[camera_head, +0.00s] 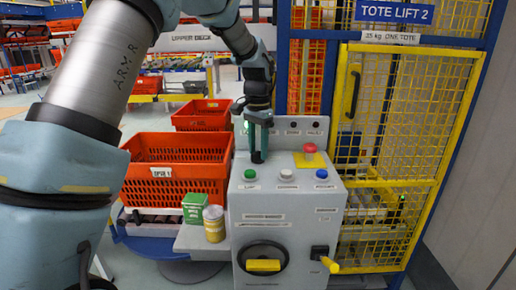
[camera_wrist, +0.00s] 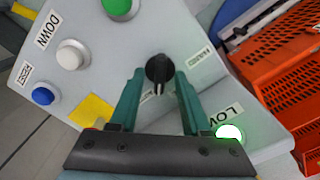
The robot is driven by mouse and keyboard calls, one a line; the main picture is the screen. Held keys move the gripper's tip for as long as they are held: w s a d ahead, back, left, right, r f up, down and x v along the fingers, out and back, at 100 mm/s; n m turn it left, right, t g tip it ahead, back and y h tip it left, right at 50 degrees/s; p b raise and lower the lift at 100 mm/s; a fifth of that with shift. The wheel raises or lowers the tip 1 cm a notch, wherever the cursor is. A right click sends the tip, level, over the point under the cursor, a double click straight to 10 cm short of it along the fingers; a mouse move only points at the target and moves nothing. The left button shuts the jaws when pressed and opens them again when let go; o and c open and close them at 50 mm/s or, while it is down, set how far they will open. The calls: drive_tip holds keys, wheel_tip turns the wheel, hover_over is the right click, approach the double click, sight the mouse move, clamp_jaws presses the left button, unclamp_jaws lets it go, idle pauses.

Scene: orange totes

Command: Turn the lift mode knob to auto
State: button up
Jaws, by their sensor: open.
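A black knob (camera_wrist: 159,69) with a pale pointer mark sits on the grey control box (camera_head: 285,215). In the wrist view its mark points toward the bottom of the picture, toward my gripper. My gripper (camera_wrist: 160,78) is open, with one teal finger on each side of the knob and visible gaps between. Small labels lie around the knob, too small or partly covered to read surely. In the head view my gripper (camera_head: 258,142) points down over the box's sloping top, and the knob is largely hidden by it.
Green (camera_head: 250,174), white (camera_head: 286,174) and blue (camera_head: 321,174) buttons and a red stop button (camera_head: 310,148) surround the spot. Orange totes (camera_head: 175,185) stand left. A green box (camera_head: 195,207) and yellow can (camera_head: 214,224) sit beside the box. A yellow mesh cage (camera_head: 405,110) stands right.

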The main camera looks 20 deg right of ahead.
sight(258, 152)
wheel_tip(258, 152, up, 11)
drive_tip(key=b, duration=0.2)
idle(0.4)
drive_tip(key=shift+f, duration=0.15)
drive_tip(key=a+f+n, duration=0.3)
drive_tip(key=a+f, duration=0.1)
drive_tip(key=a, duration=0.6)
drive_tip(key=a+f+n, duration=0.3)
drive_tip(key=a, duration=0.6)
drive_tip(key=s+a+f+n, duration=0.3)
drive_tip(key=s+a+f, duration=0.1)
drive_tip(key=a, duration=0.4)
drive_tip(key=s+a+f+n+t, duration=0.1)
drive_tip(key=s+a+f+n, duration=0.3)
drive_tip(key=s+a, duration=0.3)
drive_tip(key=shift+a+t, duration=0.3)
drive_tip(key=shift+a, duration=0.95)
